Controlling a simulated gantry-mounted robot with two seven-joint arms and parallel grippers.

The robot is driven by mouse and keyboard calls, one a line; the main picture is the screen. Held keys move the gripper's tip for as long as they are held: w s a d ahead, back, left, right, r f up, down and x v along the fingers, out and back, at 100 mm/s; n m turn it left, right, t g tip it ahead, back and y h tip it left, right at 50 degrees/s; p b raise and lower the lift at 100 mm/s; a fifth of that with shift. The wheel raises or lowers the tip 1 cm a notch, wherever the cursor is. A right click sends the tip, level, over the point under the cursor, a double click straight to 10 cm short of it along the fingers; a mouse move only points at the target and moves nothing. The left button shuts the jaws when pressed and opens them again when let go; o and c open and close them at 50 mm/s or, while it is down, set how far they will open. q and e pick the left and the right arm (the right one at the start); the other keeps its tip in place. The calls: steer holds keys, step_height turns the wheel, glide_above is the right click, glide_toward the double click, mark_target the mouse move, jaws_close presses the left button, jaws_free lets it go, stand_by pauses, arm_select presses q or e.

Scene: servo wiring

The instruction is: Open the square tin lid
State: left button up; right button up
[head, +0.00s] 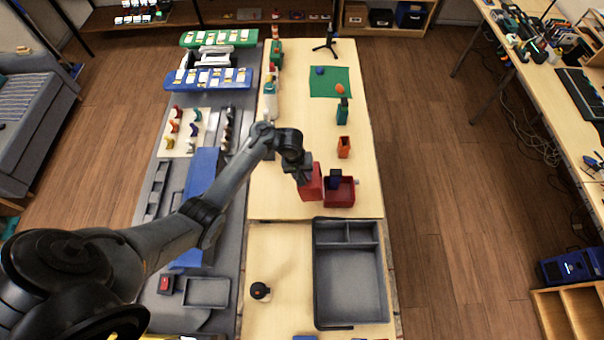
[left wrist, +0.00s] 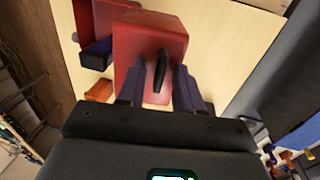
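The square tin (head: 341,204) is a red open box on the wooden table. Its red lid (head: 311,184) stands steeply tilted at the tin's left side, and the inside of the tin shows. In the left wrist view the lid (left wrist: 140,50) faces me with a thin black handle (left wrist: 160,72). My left gripper (head: 301,174) is at the lid's left face. In the left wrist view its two fingers (left wrist: 160,84) stand apart on either side of the handle, with gaps showing. Whether the lid touches the tin is hard to tell. My right gripper is not in view.
A dark blue object (head: 335,179) is at the tin's back edge. An orange container (head: 344,147) stands behind it. A grey compartment tray (head: 350,285) lies in front, and a small black knob-like item (head: 260,291) sits at front left. Bare table lies right of the tin.

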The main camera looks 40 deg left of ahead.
arm_select(q)
steer(key=shift+c, duration=0.4)
jaws_close()
stand_by(0.9)
